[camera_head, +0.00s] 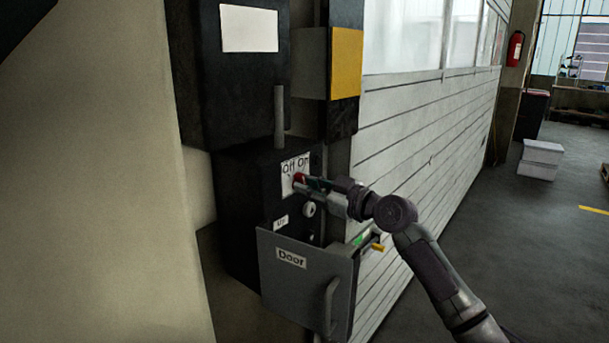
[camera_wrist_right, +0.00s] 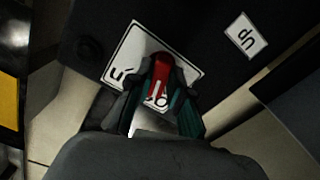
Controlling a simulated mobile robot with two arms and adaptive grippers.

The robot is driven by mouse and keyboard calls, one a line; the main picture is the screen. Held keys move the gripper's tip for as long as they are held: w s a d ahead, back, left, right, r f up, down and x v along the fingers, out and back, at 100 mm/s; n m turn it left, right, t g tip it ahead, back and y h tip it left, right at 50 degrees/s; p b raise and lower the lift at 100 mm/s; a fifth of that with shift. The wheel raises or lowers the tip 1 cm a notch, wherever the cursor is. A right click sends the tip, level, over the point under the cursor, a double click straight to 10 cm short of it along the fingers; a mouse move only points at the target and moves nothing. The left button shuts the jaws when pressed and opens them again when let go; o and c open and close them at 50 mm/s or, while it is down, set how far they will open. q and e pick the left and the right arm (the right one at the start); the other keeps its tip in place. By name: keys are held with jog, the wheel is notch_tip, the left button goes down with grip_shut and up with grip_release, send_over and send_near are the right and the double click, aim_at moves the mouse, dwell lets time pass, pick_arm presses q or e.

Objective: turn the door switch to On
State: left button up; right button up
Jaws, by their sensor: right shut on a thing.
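The door switch is a small red knob (camera_head: 299,178) on a white label (camera_head: 293,166) marked Off and On, on the front of a black control box (camera_head: 245,215). My right gripper (camera_head: 305,181) reaches in from the right and is shut on the red knob. In the right wrist view the red knob (camera_wrist_right: 161,66) sits between the two dark fingertips, in front of the label (camera_wrist_right: 130,58), which looks upside down there. The fingers hide part of the lettering, and I cannot tell exactly which mark the knob points to. My left gripper is not in view.
An open grey cover (camera_head: 305,282) labelled Door, with a handle, hangs below the switch, close under my right gripper. A small "Up" label (camera_head: 281,222) and a round key-like fitting (camera_head: 309,209) are nearby. White boxes (camera_head: 541,158) stand on the clear floor at right.

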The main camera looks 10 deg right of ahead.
jog(key=m+p, duration=0.2)
jog(key=m, duration=0.1)
jog(key=m+p, duration=0.2)
jog(key=m, duration=0.1)
jog(key=m+p, duration=0.2)
jog(key=m, duration=0.2)
jog(key=shift+w+d+r, duration=0.1)
jog(key=shift+r, duration=0.25)
jog(key=shift+f+m+p, duration=0.25)
jog(key=shift+m+p, duration=0.2)
jog(key=shift+m, duration=0.35)
jog(key=shift+f+m+b, duration=0.2)
jog(key=shift+m+b, duration=0.1)
jog(key=shift+m, duration=0.4)
jog(key=o, duration=1.6)
jog(key=shift+d+r, duration=0.1)
jog(key=shift+c, duration=0.2)
jog(key=v, duration=0.7)
jog(key=shift+b, duration=0.3)
